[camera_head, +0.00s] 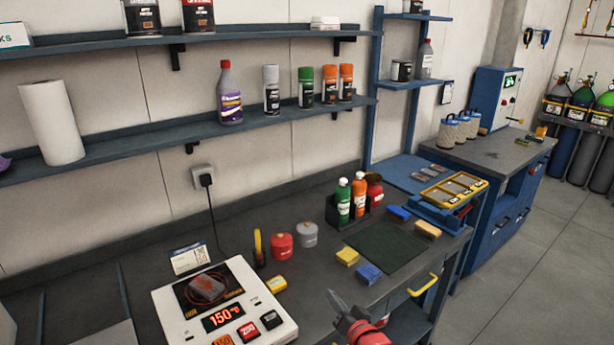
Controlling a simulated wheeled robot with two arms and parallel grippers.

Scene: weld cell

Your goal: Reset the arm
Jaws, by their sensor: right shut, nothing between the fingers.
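My right gripper (335,298) shows at the bottom of the view, right of the middle. It has grey fingers on a red body. Its fingers are shut with nothing between them. It is over the front part of the dark workbench (310,275), to the right of the hot plate (262,285). The hot plate is white, with a red "150" display and a grey piece on its dark top. My left gripper is not in view.
A bottle caddy (346,216) stands near the wall. Open floor (530,270) lies right.

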